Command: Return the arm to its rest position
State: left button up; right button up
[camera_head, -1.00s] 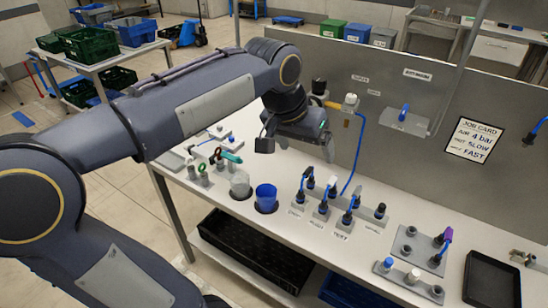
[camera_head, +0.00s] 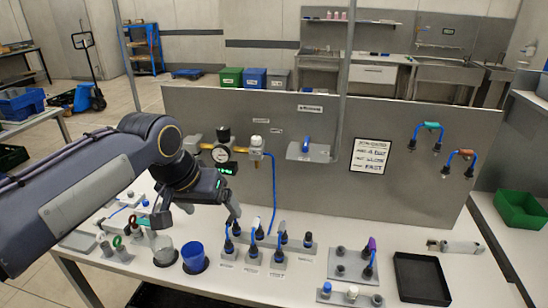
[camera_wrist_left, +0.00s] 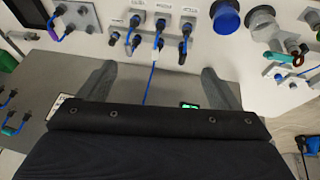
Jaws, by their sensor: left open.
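My left arm comes in from the left in the head view. The cups lie past the fingers there, the blue cup (camera_wrist_left: 226,16) near the top edge. My right arm and gripper are not in view.
A grey back panel (camera_head: 320,180) with a gauge (camera_head: 221,153), a job card (camera_head: 370,155) and blue hoses stands behind the bench. Several plug fittings (camera_head: 254,255) stand at the middle. A black tray (camera_head: 421,278) lies at the right. The bench between has some bare room.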

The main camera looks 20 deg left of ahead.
pick_arm(q)
jog(key=shift+s, duration=0.1)
jog(key=s+d+f+h, duration=0.1)
jog(key=s+d+f, duration=0.3)
jog(key=s+f, duration=0.2)
jog(key=s+d+f+h, duration=0.1)
jog(key=s+d+f, duration=0.2)
jog(key=s+f, duration=0.3)
jog(key=s, duration=0.2)
jog(key=shift+s+d+f+t+h, duration=0.3)
jog(key=shift+s+d+t+h, duration=0.05)
jog(key=shift+t+h, duration=0.05)
dwell(0.6)
